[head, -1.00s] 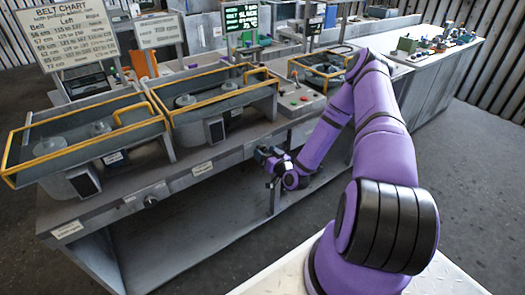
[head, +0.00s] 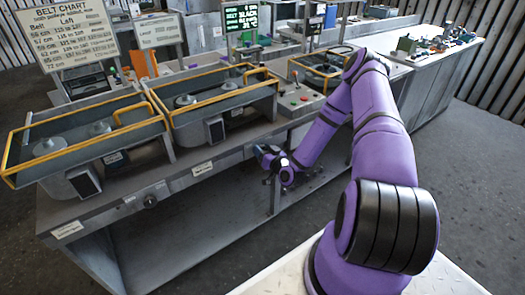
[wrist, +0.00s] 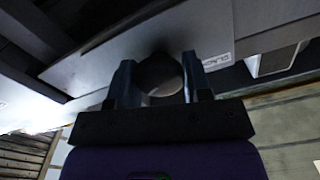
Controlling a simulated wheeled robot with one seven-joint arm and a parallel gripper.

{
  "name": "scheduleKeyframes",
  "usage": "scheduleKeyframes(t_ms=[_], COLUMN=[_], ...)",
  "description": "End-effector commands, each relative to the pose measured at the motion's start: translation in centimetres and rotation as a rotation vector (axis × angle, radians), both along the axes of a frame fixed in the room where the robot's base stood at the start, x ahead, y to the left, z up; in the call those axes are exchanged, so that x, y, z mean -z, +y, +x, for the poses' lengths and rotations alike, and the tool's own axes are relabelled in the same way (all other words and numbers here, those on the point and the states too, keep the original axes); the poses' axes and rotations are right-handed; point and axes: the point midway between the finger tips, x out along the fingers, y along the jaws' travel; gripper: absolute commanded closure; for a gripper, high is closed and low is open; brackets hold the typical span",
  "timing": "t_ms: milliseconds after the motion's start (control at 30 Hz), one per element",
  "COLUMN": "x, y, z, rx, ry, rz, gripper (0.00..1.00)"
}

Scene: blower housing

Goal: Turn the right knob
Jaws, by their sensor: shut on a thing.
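The right knob (wrist: 160,74) is a dark round knob on the grey front panel, seen in the wrist view between my two fingers. My gripper (wrist: 154,84) is shut on it, one finger on each side. In the head view my gripper (head: 262,156) is at the bench's front edge, below the small control box, and it hides the right knob there. Another knob, the left one (head: 150,201), shows on the same front panel farther left.
Two yellow-railed housings with pulleys (head: 85,138) stand on the bench above the panel. A control box with coloured buttons (head: 295,99) sits above my gripper. A lower shelf (head: 190,238) lies under the panel. A belt chart sign (head: 68,36) stands at the back left.

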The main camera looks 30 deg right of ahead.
Motion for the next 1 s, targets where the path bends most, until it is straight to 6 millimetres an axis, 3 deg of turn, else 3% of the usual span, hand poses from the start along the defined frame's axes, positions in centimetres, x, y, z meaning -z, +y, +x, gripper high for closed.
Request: scheduleKeyframes(t_ms=[1000], x=[0.16], y=[-0.07], z=[-0.08], rx=[0.001], ry=[0.023], rz=[0.605], gripper=[0.78])
